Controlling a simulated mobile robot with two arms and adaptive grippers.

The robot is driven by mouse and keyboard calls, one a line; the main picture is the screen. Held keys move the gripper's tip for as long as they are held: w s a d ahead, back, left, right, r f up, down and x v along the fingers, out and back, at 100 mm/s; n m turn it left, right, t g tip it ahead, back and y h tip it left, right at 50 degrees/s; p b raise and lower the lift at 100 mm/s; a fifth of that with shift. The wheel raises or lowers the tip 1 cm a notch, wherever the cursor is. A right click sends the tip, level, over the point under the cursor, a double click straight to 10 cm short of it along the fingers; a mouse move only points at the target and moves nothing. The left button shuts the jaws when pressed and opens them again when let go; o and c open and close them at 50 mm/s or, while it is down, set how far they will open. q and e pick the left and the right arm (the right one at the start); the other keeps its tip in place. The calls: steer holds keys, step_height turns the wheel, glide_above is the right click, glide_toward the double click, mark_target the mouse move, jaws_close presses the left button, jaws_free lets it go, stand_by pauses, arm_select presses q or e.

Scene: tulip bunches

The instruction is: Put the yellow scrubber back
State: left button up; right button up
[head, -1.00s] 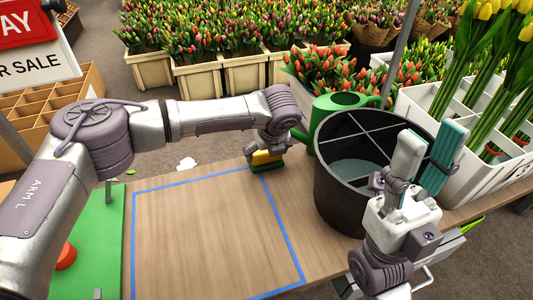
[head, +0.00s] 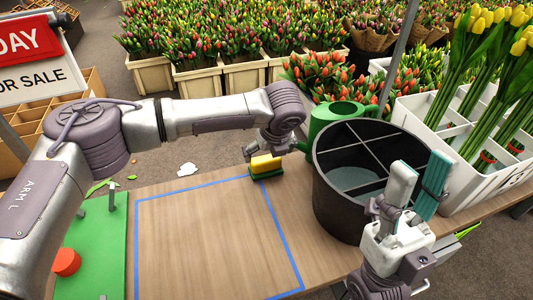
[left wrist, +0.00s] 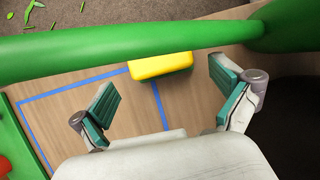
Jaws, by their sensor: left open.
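The yellow scrubber (head: 266,163), with a dark green underside, lies on the wooden table at the far right corner of the blue tape outline. It also shows in the left wrist view (left wrist: 160,65), beyond and between the fingertips, with its far part hidden by a green bar. My left gripper (head: 264,150) is just behind and above the scrubber in the head view, partly hidden by its own wrist. In the left wrist view it (left wrist: 168,100) is open and empty, fingers wide apart.
The black bucket (head: 335,205) stands right of the scrubber. A green board (head: 95,245) with a red knob (head: 66,262) lies at left. The taped area (head: 205,235) is bare.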

arm_select(q)
steer(key=a+p+v, duration=0.1)
steer(key=p+v, duration=0.1)
steer(key=v, duration=0.5)
steer(key=shift+d, duration=0.5)
steer(key=shift+r, duration=0.1)
